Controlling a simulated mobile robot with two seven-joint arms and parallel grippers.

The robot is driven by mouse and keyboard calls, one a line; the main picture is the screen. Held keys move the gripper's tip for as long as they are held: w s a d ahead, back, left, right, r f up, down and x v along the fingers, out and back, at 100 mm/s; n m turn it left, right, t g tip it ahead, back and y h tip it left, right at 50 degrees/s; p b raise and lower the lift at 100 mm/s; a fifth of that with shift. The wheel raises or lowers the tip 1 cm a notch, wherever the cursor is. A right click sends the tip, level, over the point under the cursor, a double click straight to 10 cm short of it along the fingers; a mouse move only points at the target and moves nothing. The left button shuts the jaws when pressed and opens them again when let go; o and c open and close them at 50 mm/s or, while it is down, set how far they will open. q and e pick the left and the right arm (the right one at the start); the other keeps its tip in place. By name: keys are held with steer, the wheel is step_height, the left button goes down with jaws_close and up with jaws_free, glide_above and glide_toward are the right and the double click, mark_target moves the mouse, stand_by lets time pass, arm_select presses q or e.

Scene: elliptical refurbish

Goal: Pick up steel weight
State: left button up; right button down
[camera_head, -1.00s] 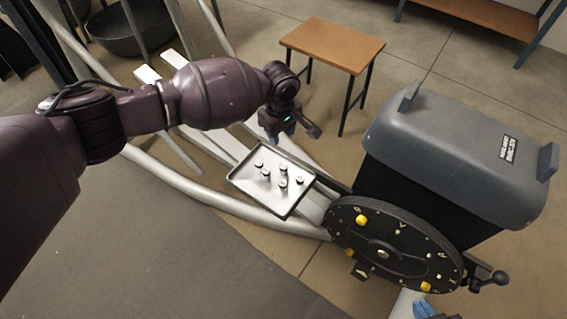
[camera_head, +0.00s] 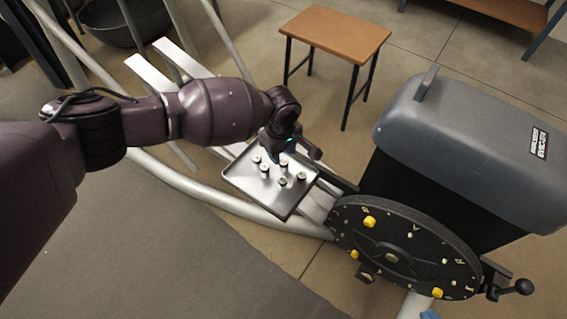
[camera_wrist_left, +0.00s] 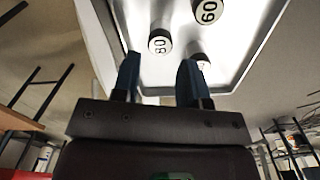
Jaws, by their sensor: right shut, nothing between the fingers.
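Several small steel weights with pale numbered tops stand in a shallow metal tray (camera_head: 240,184). One steel weight (camera_head: 282,182) is near the tray's middle. My left gripper (camera_head: 283,160) is low over the tray's far side and partly hides it. In the left wrist view its two blue fingers (camera_wrist_left: 158,68) are apart. A weight marked 60 (camera_wrist_left: 160,42) shows in the gap, near the fingertips. Another weight (camera_wrist_left: 208,12) is beyond, and one is partly hidden by the right finger.
The tray rests on pale metal rails beside a black wheel (camera_head: 400,245) with yellow studs. A small wooden table (camera_head: 335,35) is behind. Curved metal tubes run along the left and front.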

mark_target(283, 161)
arm_select(q)
steer(key=f, duration=0.2)
steer(key=f+b, duration=0.1)
steer(key=shift+s+d+f, duration=0.25)
steer(key=shift+s+f, duration=0.05)
steer(key=shift+w+f+b, duration=0.1)
steer(key=shift+f+b, duration=0.25)
steer(key=shift+f, duration=0.05)
steer(key=shift+r, duration=0.15)
jaws_close()
